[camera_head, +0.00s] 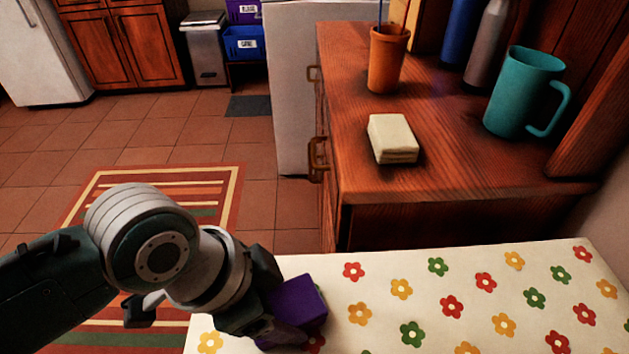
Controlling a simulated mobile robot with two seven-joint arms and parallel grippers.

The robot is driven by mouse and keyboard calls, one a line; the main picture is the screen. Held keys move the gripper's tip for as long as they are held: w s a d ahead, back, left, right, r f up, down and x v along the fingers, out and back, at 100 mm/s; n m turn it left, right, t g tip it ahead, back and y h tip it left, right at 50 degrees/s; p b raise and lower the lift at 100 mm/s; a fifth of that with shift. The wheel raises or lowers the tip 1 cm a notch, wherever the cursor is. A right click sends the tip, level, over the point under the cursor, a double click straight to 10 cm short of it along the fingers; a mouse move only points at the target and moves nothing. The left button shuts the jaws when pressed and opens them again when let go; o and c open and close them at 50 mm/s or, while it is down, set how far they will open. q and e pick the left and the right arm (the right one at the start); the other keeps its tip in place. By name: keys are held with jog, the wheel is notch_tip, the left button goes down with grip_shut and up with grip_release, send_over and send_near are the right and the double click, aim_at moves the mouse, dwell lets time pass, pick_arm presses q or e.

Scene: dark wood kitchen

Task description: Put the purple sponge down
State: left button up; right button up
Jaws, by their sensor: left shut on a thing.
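My left gripper (268,310) comes in from the lower left and is shut on the purple sponge (299,303). The gripper's body hides part of the sponge. The sponge is at the left part of a table with a white, flower-patterned cloth (385,315). I cannot tell whether the sponge touches the cloth or is just above it. My right gripper is not in view.
Behind the table stands a wooden counter (455,165) with a pale sponge-like block (393,138), an orange cup (387,60), a teal mug (523,92) and bottles (488,45). The flowered table right of the purple sponge is clear. A striped rug (205,180) lies on the floor.

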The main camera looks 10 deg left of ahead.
pick_arm(q)
jog(key=shift+f, duration=0.15)
jog(key=o, duration=1.2)
jog(key=shift+c, duration=0.2)
jog(key=p+v, duration=0.5)
jog(key=v, duration=0.7)
jog(key=s+a+r+n+y, duration=0.3)
jog(key=s+a+r+n, duration=0.2)
jog(key=s+n, duration=0.3)
jog(key=shift+s+a+t, duration=0.25)
jog(key=shift+s+t, duration=0.15)
jog(key=shift+s, duration=0.2)
jog(key=shift+r, duration=0.15)
